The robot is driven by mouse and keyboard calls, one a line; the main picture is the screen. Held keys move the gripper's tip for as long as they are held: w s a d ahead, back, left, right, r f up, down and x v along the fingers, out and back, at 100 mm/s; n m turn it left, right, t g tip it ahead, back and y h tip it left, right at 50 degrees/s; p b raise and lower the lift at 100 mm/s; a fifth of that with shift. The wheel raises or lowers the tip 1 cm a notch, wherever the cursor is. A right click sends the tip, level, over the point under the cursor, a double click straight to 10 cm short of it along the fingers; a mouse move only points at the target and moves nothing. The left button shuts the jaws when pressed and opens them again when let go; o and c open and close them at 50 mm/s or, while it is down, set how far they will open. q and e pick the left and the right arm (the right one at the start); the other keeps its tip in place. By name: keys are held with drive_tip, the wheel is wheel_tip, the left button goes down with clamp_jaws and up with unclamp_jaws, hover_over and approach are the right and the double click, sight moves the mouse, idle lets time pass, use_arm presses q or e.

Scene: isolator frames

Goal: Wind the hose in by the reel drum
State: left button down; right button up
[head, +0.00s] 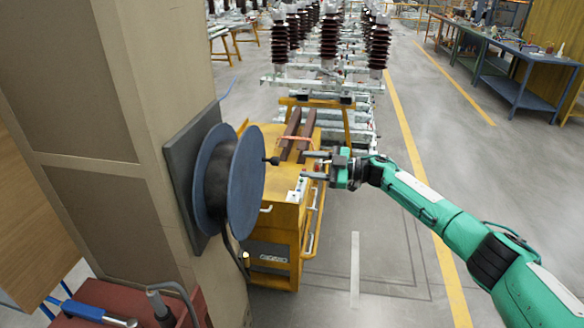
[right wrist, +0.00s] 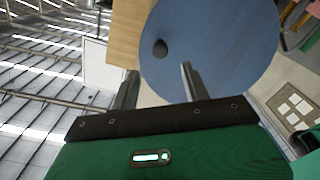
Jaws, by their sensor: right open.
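The reel drum (head: 249,182) has two blue discs and is mounted on a dark plate (head: 178,165) on the beige pillar. Black hose (head: 217,178) is wound between the discs, and a loose length (head: 233,258) hangs below. A small dark handle knob (head: 273,161) sticks out from the front disc. My right gripper (head: 309,165) is open and empty, to the right of the knob and apart from it. In the right wrist view the knob (right wrist: 160,48) shows beyond and between the open fingers (right wrist: 160,76), against the blue disc (right wrist: 215,45). My left gripper is not in view.
A yellow cart (head: 275,225) stands just behind and below the drum and gripper. A red surface with tools (head: 95,312) lies at the bottom left. Insulator stacks (head: 328,45) stand behind. A blue workbench (head: 520,80) is at the far right. The floor (head: 385,250) right of the cart is clear.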

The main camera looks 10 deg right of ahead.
drive_tip(key=v, duration=0.3)
drive_tip(key=shift+s+d+b, duration=0.15)
drive_tip(key=shift+d+b, duration=0.05)
drive_tip(key=shift+b, duration=0.1)
drive_tip(key=shift+f, duration=0.15)
